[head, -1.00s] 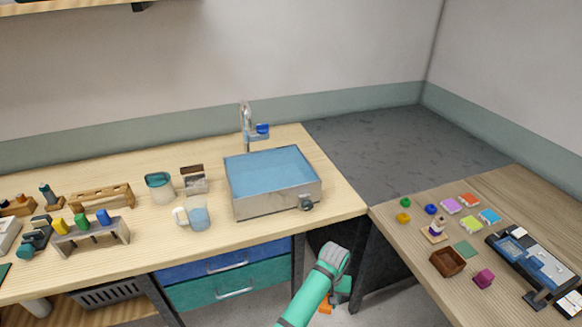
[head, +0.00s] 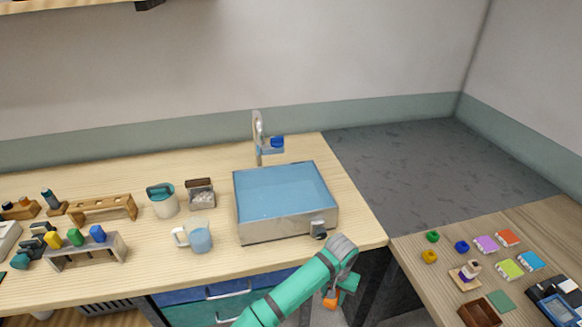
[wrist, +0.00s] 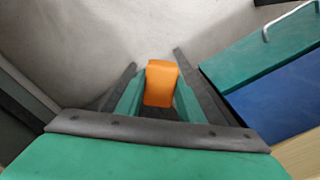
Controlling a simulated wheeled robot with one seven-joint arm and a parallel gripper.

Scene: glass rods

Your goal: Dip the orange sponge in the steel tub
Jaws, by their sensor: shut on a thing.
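The orange sponge (wrist: 161,83) is held between the fingers of my gripper (wrist: 158,98) in the wrist view, with the floor below it. In the head view a bit of the orange sponge (head: 330,301) shows under my gripper (head: 338,292), in front of the bench edge and lower than the bench top. The steel tub (head: 275,231) stands on the wooden bench, up and to the left of my gripper. It is filled with blue water, and a dark knob is on its front right. The sponge is outside the tub and apart from it.
A tap (head: 259,140) stands behind the tub. A mug (head: 196,237), a teal-lidded jar (head: 162,200) and a small box (head: 201,194) stand left of it. Drawers (head: 235,290) are below the bench edge. A second table (head: 420,290) with small items is at right.

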